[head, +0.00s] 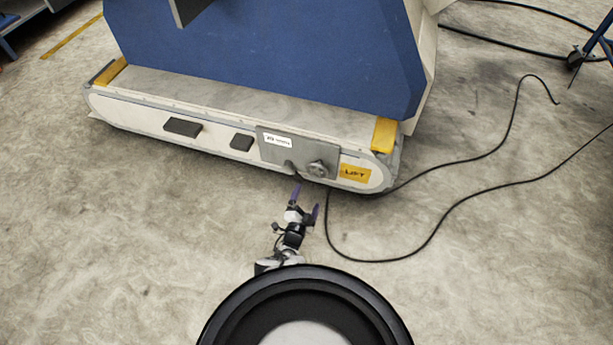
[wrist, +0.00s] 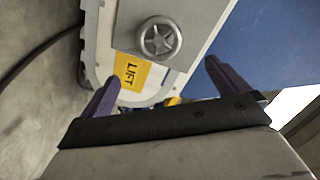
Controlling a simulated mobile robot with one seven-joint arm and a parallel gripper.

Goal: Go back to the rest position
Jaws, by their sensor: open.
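My gripper (head: 306,203) is open and empty, with its two purple fingers apart. In the head view it is just in front of the machine's low base (head: 210,112), close to a grey panel (head: 298,156) with a round knob (head: 318,169). In the wrist view (wrist: 158,88) the fingers stand on either side, and the knob (wrist: 160,40) shows beyond them, between the fingertips. No contact between fingers and knob is visible.
A yellow LIFT label (head: 354,173) is right of the knob. A blue machine body (head: 270,50) stands on the base. Black cables (head: 440,222) lie on the floor at the right. The concrete floor (head: 110,230) at the left is clear.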

